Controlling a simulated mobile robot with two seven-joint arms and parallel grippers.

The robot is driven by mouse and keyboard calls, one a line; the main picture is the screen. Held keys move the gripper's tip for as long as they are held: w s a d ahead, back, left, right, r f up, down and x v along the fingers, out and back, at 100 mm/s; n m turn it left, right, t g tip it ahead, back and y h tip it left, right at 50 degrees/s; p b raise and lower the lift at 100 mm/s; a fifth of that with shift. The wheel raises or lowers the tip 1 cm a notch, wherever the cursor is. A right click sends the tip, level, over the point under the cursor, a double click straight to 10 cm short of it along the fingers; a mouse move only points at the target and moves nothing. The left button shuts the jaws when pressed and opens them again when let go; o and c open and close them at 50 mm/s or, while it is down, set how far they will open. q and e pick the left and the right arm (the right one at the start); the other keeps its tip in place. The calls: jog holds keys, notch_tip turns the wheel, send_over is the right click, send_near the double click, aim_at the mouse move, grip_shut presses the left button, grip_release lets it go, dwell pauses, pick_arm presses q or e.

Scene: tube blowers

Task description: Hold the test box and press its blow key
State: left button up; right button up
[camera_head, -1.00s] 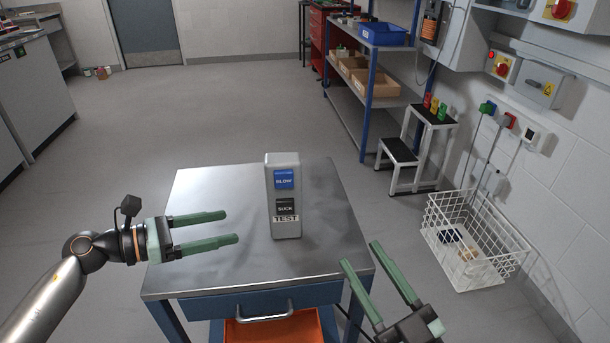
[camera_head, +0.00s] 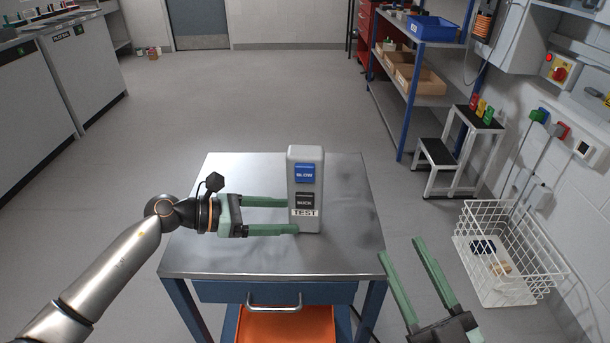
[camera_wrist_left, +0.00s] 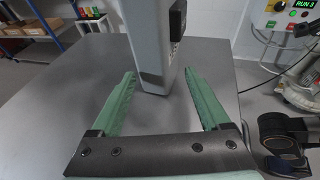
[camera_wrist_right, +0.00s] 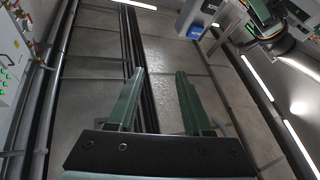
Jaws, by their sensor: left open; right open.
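The grey test box (camera_head: 306,218) stands upright on the metal table. Its front carries a blue blow key (camera_head: 305,173) above a black suck key (camera_head: 304,200) and a TEST label. My left gripper (camera_head: 292,215) is open, with its fingertips at the box's left side. In the left wrist view the box (camera_wrist_left: 152,50) rises just ahead of and between the two open fingertips. My right gripper (camera_head: 401,246) is open and empty, low at the right, off the table's right edge. In the right wrist view the box (camera_wrist_right: 196,14) shows at the top.
The metal table (camera_head: 230,265) has bare top around the box and an orange drawer or bin (camera_head: 285,325) below. A white wire basket (camera_head: 505,275) stands on the floor at right, near a step stool (camera_head: 455,150) and shelving (camera_head: 405,110).

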aim_at(300, 216)
pick_arm(q)
jog(key=b+x, duration=0.1)
jog(key=x, duration=0.2)
jog(key=shift+w+d+f, duration=0.1)
jog(key=shift+w+d, duration=0.05)
jog(key=shift+d, duration=0.2)
jog(key=shift+w+d+f, duration=0.1)
jog(key=shift+d, duration=0.3)
pick_arm(e)
jog(key=s+r+n+t+y, duration=0.1)
jog(key=s+r+n+y, duration=0.3)
jog(key=r, duration=0.3)
jog(key=shift+s+a+r+n+y, duration=0.3)
jog(key=shift+s+a+y, duration=0.1)
jog(key=shift+y, duration=0.4)
pick_arm(q)
grip_shut()
pick_arm(e)
grip_shut()
dwell(0.4)
dwell(1.3)
